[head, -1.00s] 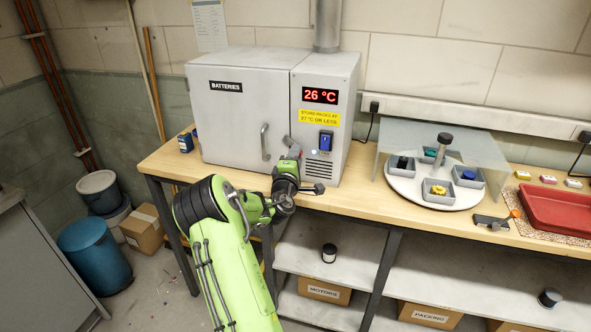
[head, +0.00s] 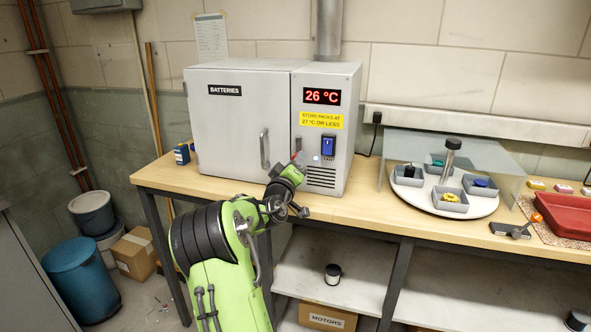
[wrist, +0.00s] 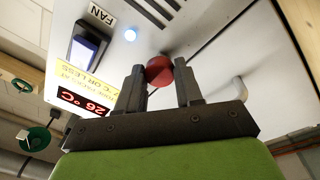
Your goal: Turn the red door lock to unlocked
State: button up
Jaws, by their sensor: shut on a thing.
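The red door lock (wrist: 160,70) is a round red knob on the pale front of the battery cabinet. My gripper (wrist: 159,76) is shut on it, one dark finger on each side. In the head view, my gripper (head: 299,163) reaches the cabinet front just right of the door handle (head: 264,148), and only a bit of red shows there. The cabinet door (head: 230,125), labelled BATTERIES, is shut. The lock's markings and exact turn angle cannot be made out.
The display (head: 321,96) reads 26 °C. A round turntable (head: 420,197) with small trays and a red tray (head: 572,213) stand on the bench to the right.

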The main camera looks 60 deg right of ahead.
jog(key=shift+f+m, duration=0.1)
jog(key=shift+m, duration=0.4)
jog(key=o, duration=1)
jog(key=shift+o, duration=0.2)
jog(key=s+a+f, duration=0.1)
jog(key=s+a, duration=0.1)
jog(key=a, duration=1.3)
jog(key=shift+s+a+f, duration=0.2)
jog(key=shift+a+f, duration=0.05)
jog(key=shift+f, duration=0.1)
